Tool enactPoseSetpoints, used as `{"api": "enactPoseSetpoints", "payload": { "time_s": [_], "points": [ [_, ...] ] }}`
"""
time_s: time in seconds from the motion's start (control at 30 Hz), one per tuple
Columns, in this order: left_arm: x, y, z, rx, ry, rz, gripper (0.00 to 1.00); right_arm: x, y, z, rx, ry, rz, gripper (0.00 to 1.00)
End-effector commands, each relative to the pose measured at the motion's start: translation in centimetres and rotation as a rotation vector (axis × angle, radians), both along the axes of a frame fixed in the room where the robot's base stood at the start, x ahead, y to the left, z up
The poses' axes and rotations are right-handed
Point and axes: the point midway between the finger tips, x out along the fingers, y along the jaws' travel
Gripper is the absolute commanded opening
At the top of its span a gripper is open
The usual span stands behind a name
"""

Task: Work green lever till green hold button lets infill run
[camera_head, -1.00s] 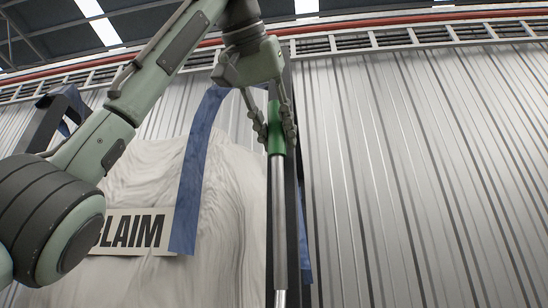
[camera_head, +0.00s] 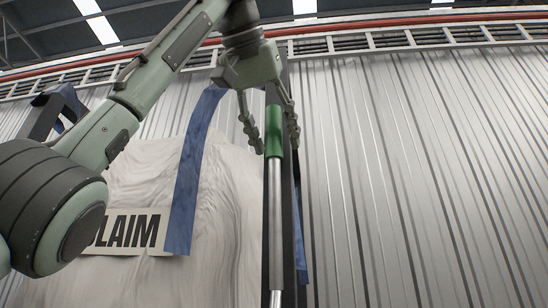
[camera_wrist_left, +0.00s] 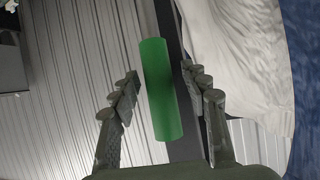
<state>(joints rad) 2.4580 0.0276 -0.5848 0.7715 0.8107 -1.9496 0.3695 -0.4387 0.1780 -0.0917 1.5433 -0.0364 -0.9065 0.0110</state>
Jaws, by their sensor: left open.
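The green lever (camera_head: 275,132) has a green grip on top of a long upright silver rod (camera_head: 276,210). My left gripper (camera_head: 268,138) is open, with one finger on each side of the green grip and visible gaps. In the left wrist view the green grip (camera_wrist_left: 160,90) stands between the open fingers of my left gripper (camera_wrist_left: 164,92), apart from both. No green hold button shows in these views. My right gripper is not in view.
A big white bulk bag (camera_head: 232,190) with blue straps (camera_head: 188,170) and a label reading "LAIM" (camera_head: 128,231) hangs left of the lever. A dark post (camera_head: 289,200) stands right behind the rod. A corrugated metal wall (camera_head: 420,180) fills the background.

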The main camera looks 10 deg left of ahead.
Motion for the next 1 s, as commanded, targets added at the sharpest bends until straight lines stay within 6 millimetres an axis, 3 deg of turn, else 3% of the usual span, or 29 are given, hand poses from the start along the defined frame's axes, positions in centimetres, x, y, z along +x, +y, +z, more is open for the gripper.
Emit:
{"api": "enactPoseSetpoints", "payload": {
  "time_s": [0.17, 0.6, 0.8, 1.0],
  "points": [
    [-1.4, 0.2, 0.8, -0.001, -0.002, -0.002, 0.46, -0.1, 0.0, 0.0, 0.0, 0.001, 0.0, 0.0],
    [-9.0, 1.7, 4.9, -0.001, -0.003, 0.003, 0.46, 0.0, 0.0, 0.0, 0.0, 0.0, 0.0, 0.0],
    [-10.3, 1.9, 5.6, 0.0, -0.001, 0.0, 0.46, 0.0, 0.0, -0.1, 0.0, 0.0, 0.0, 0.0],
    [-10.4, 1.9, 5.6, 0.0, -0.001, 0.0, 0.46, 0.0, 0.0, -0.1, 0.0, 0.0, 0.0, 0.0]
  ]
}}
